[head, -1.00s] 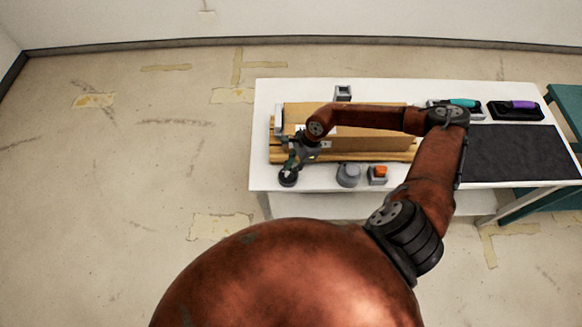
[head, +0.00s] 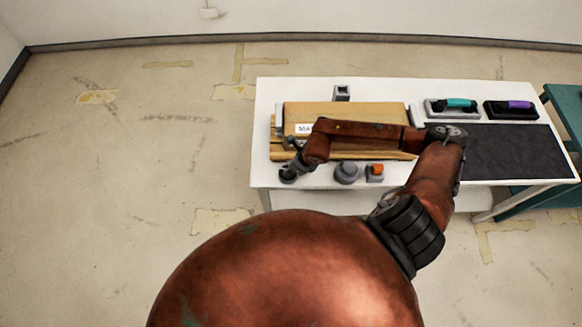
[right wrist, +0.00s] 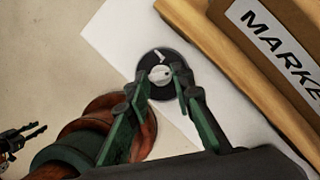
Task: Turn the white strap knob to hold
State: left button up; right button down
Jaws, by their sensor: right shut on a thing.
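The white strap knob (right wrist: 159,74) is a small pale knob on a round black base (right wrist: 152,62), with a white mark on the base beyond it. My right gripper (right wrist: 161,75) is shut on the knob, one finger on each side. In the head view my right gripper (head: 289,171) is at the table's front left corner, and the arm partly hides the dark base there. My left gripper (right wrist: 30,132) seems to show, dark and small, at the left edge of the right wrist view; its jaw state is unclear.
A wooden box (head: 350,113) with a partly hidden label (right wrist: 280,38) stands behind the knob on the white table (head: 440,172). A grey round device (head: 346,172) and an orange-topped one (head: 375,172) are to the right. A black mat (head: 515,152) and two handled devices are farther right.

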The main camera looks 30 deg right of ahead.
jog(key=shift+a+m+h, duration=0.15)
jog(key=shift+m+h, duration=0.25)
jog(key=shift+m, duration=0.8)
jog(key=c, duration=1.7)
grip_release()
jog(key=shift+s+r, duration=0.1)
jog(key=shift+r, duration=0.05)
jog(key=v, duration=1.1)
jog(key=shift+s+r, duration=0.3)
